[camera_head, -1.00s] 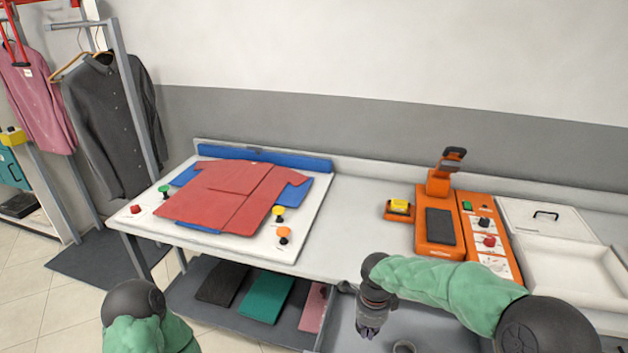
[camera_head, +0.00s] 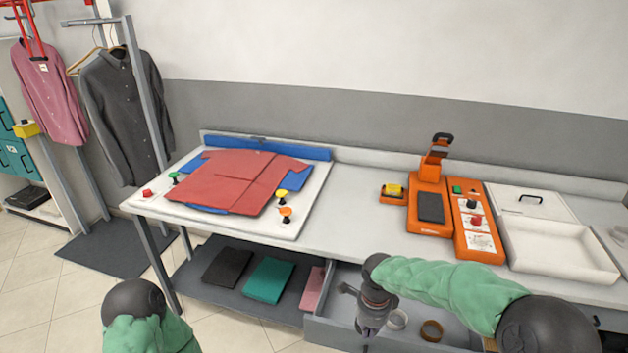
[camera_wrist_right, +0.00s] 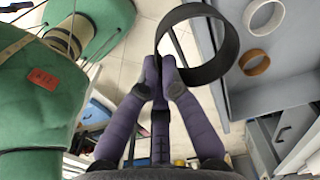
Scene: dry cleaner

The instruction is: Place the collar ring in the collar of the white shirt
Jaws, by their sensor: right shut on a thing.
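My right gripper (camera_head: 368,328) hangs in front of the open drawer in the head view. In the right wrist view its fingers (camera_wrist_right: 155,72) are shut on the wall of a dark, wide collar ring (camera_wrist_right: 208,72), held off to the right of the fingertips. I cannot make that ring out in the head view. A white ring (camera_head: 397,319) and a brown ring (camera_head: 431,331) lie in the drawer; the white ring (camera_wrist_right: 263,16) and brown ring (camera_wrist_right: 254,62) also show in the right wrist view. No white shirt is in view. My left gripper is out of view.
A folded red shirt (camera_head: 240,178) lies on the white board on the table. An orange machine (camera_head: 430,228) and white tray (camera_head: 558,255) stand to the right. Folded cloths lie on the lower shelf (camera_head: 227,295). A pink shirt (camera_head: 50,100) and dark shirt (camera_head: 125,110) hang left.

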